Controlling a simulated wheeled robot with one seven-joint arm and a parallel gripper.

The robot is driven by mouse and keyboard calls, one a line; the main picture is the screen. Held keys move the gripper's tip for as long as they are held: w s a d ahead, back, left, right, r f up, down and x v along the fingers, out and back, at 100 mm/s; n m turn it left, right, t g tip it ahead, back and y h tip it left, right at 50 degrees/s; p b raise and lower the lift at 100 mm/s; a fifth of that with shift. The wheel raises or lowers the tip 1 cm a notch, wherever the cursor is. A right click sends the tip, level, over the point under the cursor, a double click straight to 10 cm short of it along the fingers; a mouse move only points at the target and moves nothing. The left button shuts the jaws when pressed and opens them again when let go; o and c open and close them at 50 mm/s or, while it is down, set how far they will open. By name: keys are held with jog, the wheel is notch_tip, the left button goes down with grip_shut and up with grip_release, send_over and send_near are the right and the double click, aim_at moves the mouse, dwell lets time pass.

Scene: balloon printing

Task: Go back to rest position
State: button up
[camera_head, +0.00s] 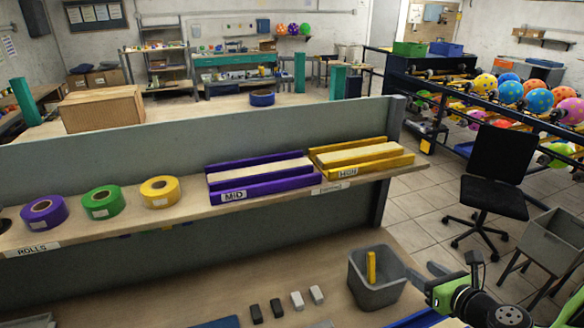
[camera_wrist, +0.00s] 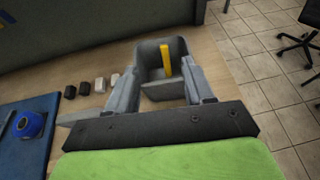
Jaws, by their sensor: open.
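My gripper (camera_wrist: 160,90) is open and empty in the wrist view, its two grey fingers spread apart in front of the grey bin. In the head view my gripper (camera_head: 428,277) shows at the lower right, beside the bin. The grey bin (camera_head: 385,297) stands on the workbench; it also shows in the wrist view (camera_wrist: 163,92). A yellow bar-like object (camera_head: 371,267) stands upright in the bin and shows in the wrist view too (camera_wrist: 165,60).
Two dark and two light small blocks (camera_head: 297,300) lie left of the bin. A shelf (camera_head: 290,205) above the bench holds tape rolls (camera_head: 160,191) and purple (camera_head: 262,176) and yellow (camera_head: 361,153) trays. An office chair (camera_head: 497,165) stands on the right. A blue mat (camera_wrist: 30,150) lies at left.

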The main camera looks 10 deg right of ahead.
jog(key=s+a+r+n+g+y, duration=0.1)
jog(key=a+r+n+g, duration=0.15)
jog(key=a+n, duration=0.65)
jog(key=a+r+n+g+y, duration=0.1)
jog(key=a+n+g, duration=0.3)
jog(key=a+n, duration=0.5)
jog(key=s+a+r+n+h, duration=0.1)
jog(key=s+a+r+n, duration=0.1)
jog(key=s+n, duration=0.5)
jog(key=s+a+r+n+g+h, duration=0.1)
jog(key=s+a+r+n, duration=0.2)
jog(key=s+n, duration=0.5)
jog(key=shift+s+a+r+n+h, duration=0.25)
jog(key=shift+a+r+n+h, duration=0.15)
jog(key=shift+n, duration=0.7)
